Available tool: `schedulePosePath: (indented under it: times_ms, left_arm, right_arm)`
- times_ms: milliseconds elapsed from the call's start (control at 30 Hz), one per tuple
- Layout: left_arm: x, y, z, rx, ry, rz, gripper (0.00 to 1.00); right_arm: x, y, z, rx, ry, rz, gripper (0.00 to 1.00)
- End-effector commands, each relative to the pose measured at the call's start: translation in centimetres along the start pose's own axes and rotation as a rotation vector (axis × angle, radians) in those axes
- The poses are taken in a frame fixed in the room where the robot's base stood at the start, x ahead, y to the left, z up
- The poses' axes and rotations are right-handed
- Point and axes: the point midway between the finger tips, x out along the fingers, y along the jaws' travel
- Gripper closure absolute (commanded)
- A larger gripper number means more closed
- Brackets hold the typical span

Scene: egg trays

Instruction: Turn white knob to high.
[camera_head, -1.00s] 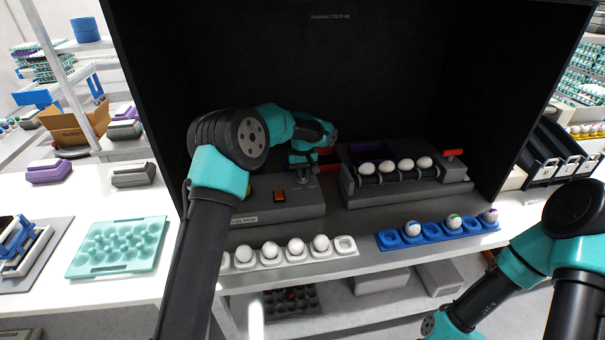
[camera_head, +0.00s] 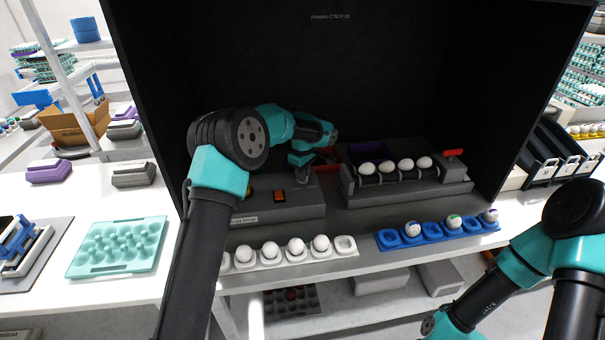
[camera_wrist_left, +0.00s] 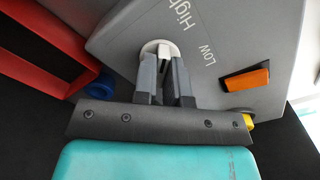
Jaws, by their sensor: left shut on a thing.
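The white knob (camera_wrist_left: 149,47) is on the sloped face of a grey control box (camera_head: 305,208). My left gripper (camera_wrist_left: 164,62) is shut on the knob, with one finger on each side of its raised grip. The printed words "High" and "Low" (camera_wrist_left: 207,53) show beside the knob in the left wrist view. I cannot tell exactly which mark the knob points to. In the head view my left gripper (camera_head: 303,174) reaches down on the box, and the knob is hidden there. My right arm shows at the right, but its gripper is out of view.
An orange switch (camera_head: 279,197) is on the same box. A grey roller unit (camera_head: 400,191) with white eggs stands to its right. A white egg tray (camera_head: 345,247) and a blue egg tray (camera_head: 434,230) lie in front. A red frame (camera_wrist_left: 40,45) is close beside the gripper.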

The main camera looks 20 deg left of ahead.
Motion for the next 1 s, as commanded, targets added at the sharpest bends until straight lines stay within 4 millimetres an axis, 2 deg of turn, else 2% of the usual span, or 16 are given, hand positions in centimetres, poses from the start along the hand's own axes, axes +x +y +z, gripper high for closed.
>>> schedulePosePath:
  times_ms: [467, 500, 733, 1000]
  left_arm:
    - [-0.07, 0.02, -0.01, -0.019, 0.001, 0.001, 1.0]
    - [-0.07, 0.02, -0.01, -0.019, 0.001, 0.001, 0.85]
    - [-0.04, 0.01, 0.0, -0.018, 0.0, 0.001, 0.64]
    - [-0.08, 0.01, 0.0, -0.018, 0.0, 0.0, 0.63]
  right_arm:
    - [0.0, 0.0, 0.0, 0.0, 0.0, 0.0, 1.0]
    - [0.0, 0.0, 0.0, 0.0, 0.0, 0.0, 1.0]
    - [0.0, 0.0, 0.0, 0.0, 0.0, 0.0, 1.0]
    - [0.0, 0.0, 0.0, 0.0, 0.0, 0.0, 1.0]
